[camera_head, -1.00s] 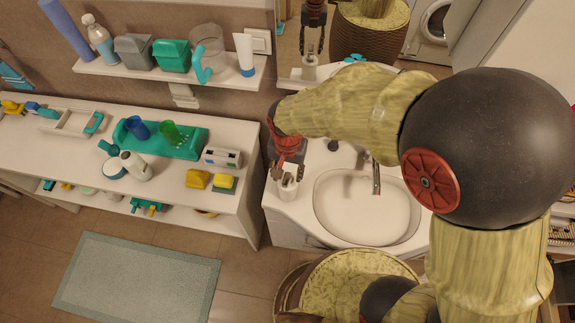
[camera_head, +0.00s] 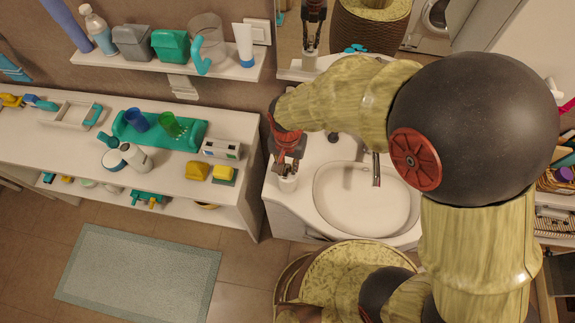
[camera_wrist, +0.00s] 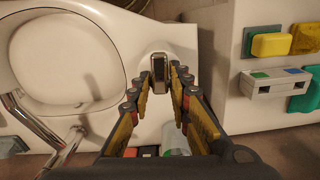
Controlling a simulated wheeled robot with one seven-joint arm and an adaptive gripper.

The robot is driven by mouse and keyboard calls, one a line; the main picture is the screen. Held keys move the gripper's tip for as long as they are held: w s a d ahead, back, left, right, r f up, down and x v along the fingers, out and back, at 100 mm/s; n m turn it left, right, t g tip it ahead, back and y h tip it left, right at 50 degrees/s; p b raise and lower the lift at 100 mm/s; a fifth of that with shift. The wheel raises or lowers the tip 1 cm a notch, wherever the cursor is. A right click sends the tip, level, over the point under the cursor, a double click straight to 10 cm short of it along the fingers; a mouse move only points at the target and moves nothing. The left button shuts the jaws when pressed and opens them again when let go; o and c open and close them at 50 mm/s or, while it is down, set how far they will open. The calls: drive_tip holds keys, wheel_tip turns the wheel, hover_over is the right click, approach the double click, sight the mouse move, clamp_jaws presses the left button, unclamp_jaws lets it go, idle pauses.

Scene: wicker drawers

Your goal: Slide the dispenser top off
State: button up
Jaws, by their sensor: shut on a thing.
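The dispenser (camera_head: 288,184) is a small pale upright vessel at the left end of the sink counter. Its grey, metallic-looking top (camera_wrist: 160,70) shows in the wrist view at my fingertips. My gripper (camera_head: 288,166) is above the dispenser in the head view. In the wrist view my gripper (camera_wrist: 166,84) has its two fingers drawn in and shut on the top. The dispenser's body is mostly hidden below the top and fingers. I cannot tell whether the top is still seated on the body.
The white basin (camera_head: 362,199) and its faucet (camera_head: 376,170) are right of the dispenser. A shelf unit (camera_head: 60,150) with cups, bottles and sponges stands left. A wall shelf (camera_head: 160,72) carries bottles and bins. A mirror is behind the sink. Floor is clear around the mat (camera_head: 138,270).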

sight(288, 166)
clamp_jaws()
drive_tip(key=shift+r, duration=0.1)
drive_tip(key=shift+r+p, duration=1.55)
drive_tip(key=shift+r, duration=0.45)
drive_tip(key=shift+w+d+f, duration=0.1)
